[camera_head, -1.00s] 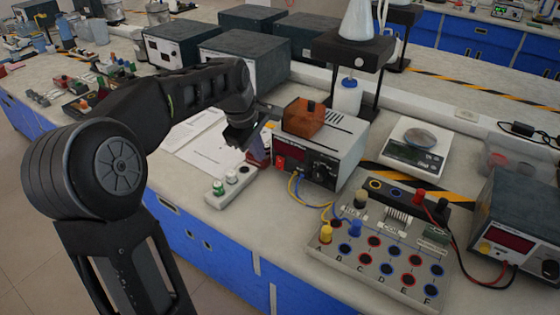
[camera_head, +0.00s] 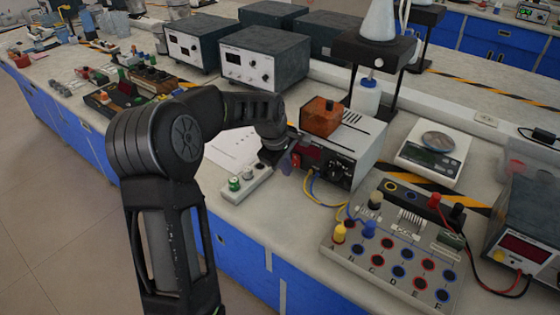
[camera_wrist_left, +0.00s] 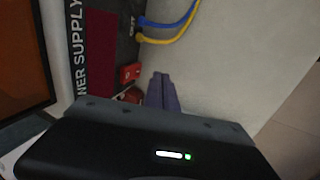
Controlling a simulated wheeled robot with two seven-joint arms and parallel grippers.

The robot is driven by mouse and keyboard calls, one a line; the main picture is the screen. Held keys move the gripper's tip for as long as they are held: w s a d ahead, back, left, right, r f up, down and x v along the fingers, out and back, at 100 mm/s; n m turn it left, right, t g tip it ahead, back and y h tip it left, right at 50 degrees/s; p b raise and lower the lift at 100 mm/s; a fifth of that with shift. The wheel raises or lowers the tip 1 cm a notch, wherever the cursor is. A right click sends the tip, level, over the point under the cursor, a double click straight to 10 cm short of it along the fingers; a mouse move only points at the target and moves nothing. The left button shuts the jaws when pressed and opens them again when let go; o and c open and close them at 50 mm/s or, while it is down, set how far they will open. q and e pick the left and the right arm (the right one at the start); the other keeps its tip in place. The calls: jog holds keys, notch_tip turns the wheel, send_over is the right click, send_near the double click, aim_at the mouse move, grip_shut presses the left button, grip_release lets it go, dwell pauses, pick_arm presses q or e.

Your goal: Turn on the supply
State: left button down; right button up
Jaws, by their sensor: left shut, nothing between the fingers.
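The supply (camera_head: 358,150) is a light grey box on the bench with a dark front panel, and it also shows in the left wrist view (camera_wrist_left: 107,25). The panel has a dark red display window (camera_wrist_left: 98,50), unlit, and a small red switch (camera_wrist_left: 130,73). My left gripper (camera_head: 290,164) is at the left end of the front panel, covering the switch area in the head view. In the left wrist view its fingers (camera_wrist_left: 162,92) are shut and empty, just beside the switch. I cannot tell whether they touch it. My right gripper is in neither view.
A brown block (camera_head: 320,118) sits on the supply. Blue and yellow leads run from its front to a terminal board (camera_head: 385,285). A small socket strip (camera_head: 246,184) lies left of the gripper. A scale (camera_head: 432,150) stands at right.

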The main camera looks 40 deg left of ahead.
aim_at(296, 161)
pick_arm(q)
jog(key=shift+w+f, duration=0.1)
jog(key=shift+w, duration=1.1)
jog(key=b, duration=0.2)
jog(key=f+t+b, duration=0.1)
jog(key=shift+w+b, duration=0.25)
jog(key=shift+b, duration=0.15)
jog(key=shift+r+t, duration=0.15)
jog(key=shift+t, duration=0.15)
jog(key=shift+r, duration=0.1)
